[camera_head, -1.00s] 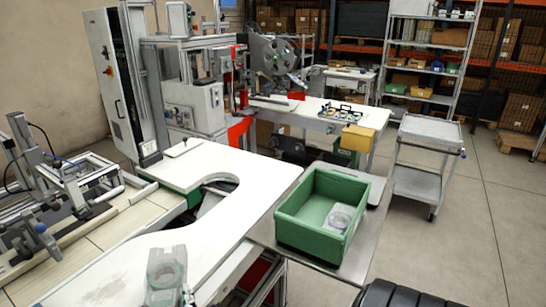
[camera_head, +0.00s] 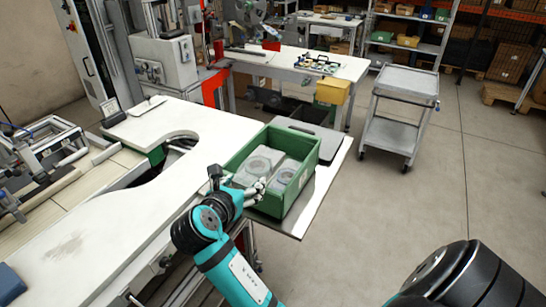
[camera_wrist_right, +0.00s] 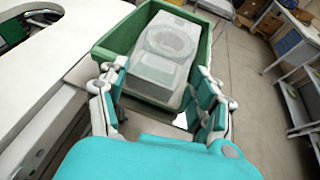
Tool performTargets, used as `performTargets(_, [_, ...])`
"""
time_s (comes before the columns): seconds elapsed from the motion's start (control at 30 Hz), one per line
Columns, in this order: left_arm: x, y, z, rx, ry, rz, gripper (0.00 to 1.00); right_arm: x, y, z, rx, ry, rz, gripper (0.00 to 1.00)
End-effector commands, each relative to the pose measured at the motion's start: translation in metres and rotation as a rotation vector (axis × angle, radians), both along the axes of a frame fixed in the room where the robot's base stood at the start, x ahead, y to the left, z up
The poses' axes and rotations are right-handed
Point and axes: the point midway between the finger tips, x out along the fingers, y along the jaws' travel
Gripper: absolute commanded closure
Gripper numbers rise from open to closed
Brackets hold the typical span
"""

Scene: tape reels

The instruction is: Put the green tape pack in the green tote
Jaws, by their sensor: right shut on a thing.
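The green tote (camera_head: 308,182) stands on a metal shelf beside the white table. No clear green shows on either. My right gripper (camera_head: 257,190) is at the tote's near left side. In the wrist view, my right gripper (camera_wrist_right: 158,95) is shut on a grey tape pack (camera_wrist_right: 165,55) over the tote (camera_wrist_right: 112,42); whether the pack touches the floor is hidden. My left gripper is out of view.
The white table (camera_head: 130,215) with a curved cut-out lies left of the tote. A dark flat plate (camera_head: 312,138) lies behind the tote. A grey trolley (camera_head: 395,110) stands farther back right. Open floor lies to the right.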

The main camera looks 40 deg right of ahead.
Motion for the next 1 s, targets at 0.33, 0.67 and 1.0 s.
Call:
performTargets(0.33, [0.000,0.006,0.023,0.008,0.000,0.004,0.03,0.071,-0.063,-0.004,-0.002,0.000,-0.001,0.74])
performTargets(0.67, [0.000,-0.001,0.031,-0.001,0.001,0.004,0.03,0.102,-0.089,-0.014,0.000,0.000,0.001,0.74])
performTargets(1.0, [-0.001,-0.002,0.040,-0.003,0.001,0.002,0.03,0.102,-0.089,-0.047,-0.002,-0.001,0.002,0.74])
